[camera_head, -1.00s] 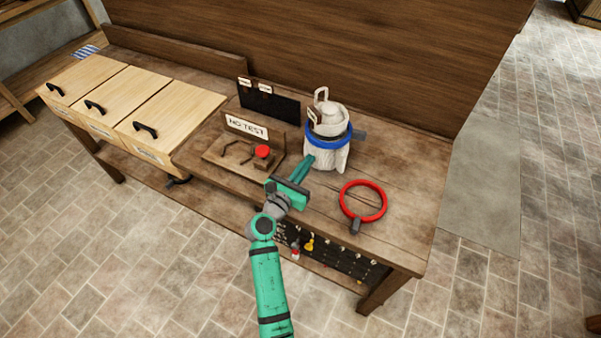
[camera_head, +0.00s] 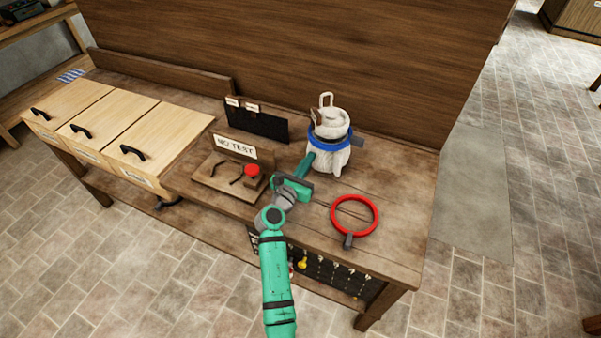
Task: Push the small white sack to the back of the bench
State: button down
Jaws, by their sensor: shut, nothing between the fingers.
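The small white sack (camera_head: 322,161) stands upright toward the back of the wooden bench (camera_head: 395,205), right of the middle. A blue ring (camera_head: 330,144) goes around its body, with a dark tab at its right. The sack's narrower top has an upright pale loop and a small brown patch. My gripper (camera_head: 306,164) is shut and empty, low at the sack's front left side. Its tip appears to touch the sack, though the exact contact is hard to see. A narrow strip of bench shows between the sack and the wooden back wall (camera_head: 300,50).
A red ring (camera_head: 336,201) with a dark handle lies front right. Pale drawers (camera_head: 160,130) fill the left end. Bench right of the sack is clear.

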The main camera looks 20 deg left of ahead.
aim_at(316, 150)
jog(key=w, duration=0.5)
jog(key=shift+w+d, duration=0.2)
jog(key=shift+w, duration=0.15)
jog(key=shift+s+d, duration=0.1)
jog(key=shift+s, duration=0.05)
